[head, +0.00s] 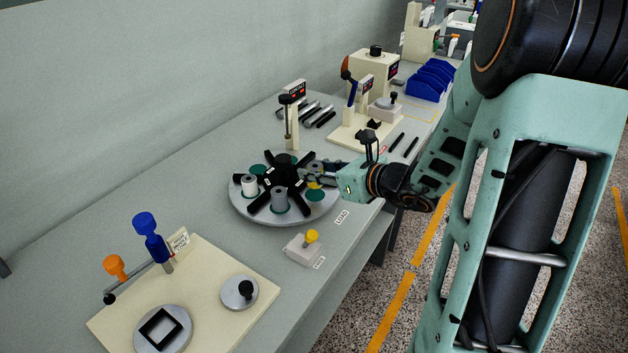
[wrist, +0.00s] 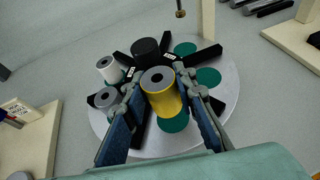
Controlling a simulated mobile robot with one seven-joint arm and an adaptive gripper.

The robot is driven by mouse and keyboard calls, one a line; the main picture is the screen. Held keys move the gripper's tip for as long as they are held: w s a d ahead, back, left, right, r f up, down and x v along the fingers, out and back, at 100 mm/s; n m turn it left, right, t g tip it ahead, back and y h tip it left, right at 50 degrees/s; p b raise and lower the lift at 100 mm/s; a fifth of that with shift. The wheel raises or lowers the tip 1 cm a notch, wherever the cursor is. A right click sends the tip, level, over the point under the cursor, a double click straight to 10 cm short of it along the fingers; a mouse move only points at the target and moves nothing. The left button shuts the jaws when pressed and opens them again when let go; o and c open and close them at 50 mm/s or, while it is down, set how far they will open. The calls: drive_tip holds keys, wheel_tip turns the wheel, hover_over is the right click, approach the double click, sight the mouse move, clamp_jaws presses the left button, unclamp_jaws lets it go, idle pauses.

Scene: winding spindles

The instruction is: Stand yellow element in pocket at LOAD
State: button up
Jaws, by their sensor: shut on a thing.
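My gripper (wrist: 160,84) is shut on the yellow element (wrist: 165,101), an upright cylinder with a grey top and a dark centre hole. In the head view the yellow element (head: 315,185) shows only in part behind my gripper (head: 318,174). It is over the near right side of the round grey turntable (head: 241,210), beside a black arm of the hub. A green pocket disc (wrist: 174,123) shows just under and beside its lower end; I cannot tell whether it touches. The LOAD label (head: 342,217) lies on the bench by the turntable's right edge.
A white element (head: 249,186) and a grey element (head: 279,201) stand in other turntable pockets between black hub arms (head: 284,172). A post (head: 291,128) rises behind. A small block with a yellow knob (head: 311,237) sits in front. A cream fixture board (head: 215,268) is front left.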

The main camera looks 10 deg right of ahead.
drive_tip(key=shift+f, duration=1.6)
drive_tip(key=shift+f+b, duration=0.15)
drive_tip(key=shift+b, duration=0.2)
drive_tip(key=shift+f, duration=0.1)
drive_tip(key=o, duration=1.2)
drive_tip(key=shift+c, duration=0.2)
drive_tip(key=shift+r, duration=0.2)
drive_tip(key=shift+d+r, duration=0.1)
drive_tip(key=shift+r, duration=0.1)
drive_tip(key=p+v, duration=0.1)
drive_tip(key=v, duration=1)
drive_tip(key=shift+s+d, duration=0.15)
drive_tip(key=shift+s, duration=0.2)
